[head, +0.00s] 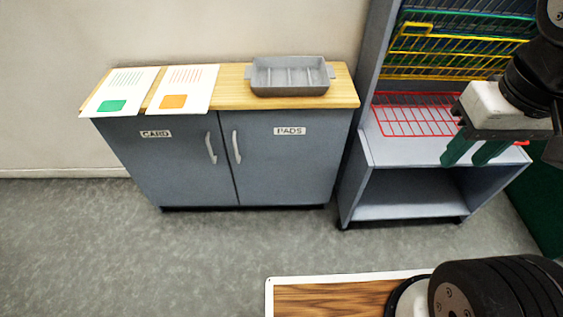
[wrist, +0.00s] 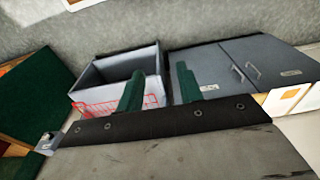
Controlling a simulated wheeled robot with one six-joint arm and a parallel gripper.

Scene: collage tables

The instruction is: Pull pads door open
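The grey-blue cabinet has two doors, both shut. The pads door (head: 290,165), labelled PADS, is the right one in the head view, with a pale upright handle (head: 236,146) near its left edge. It also shows in the wrist view (wrist: 205,62), seen upside down, with its handle (wrist: 238,74). The card door (head: 170,160) is beside it with its own handle (head: 211,148). My gripper (head: 474,155) is in front of the shelf unit, to the right of the cabinet and apart from it. Its green fingers are spread with nothing between them, also in the wrist view (wrist: 159,88).
A grey tray (head: 289,77) and two printed sheets (head: 122,90) (head: 183,89) lie on the wooden cabinet top. A shelf unit (head: 410,212) with coloured wire racks (head: 435,65) adjoins on the right. A wood-topped surface (head: 330,298) is in front. The floor before the doors is clear.

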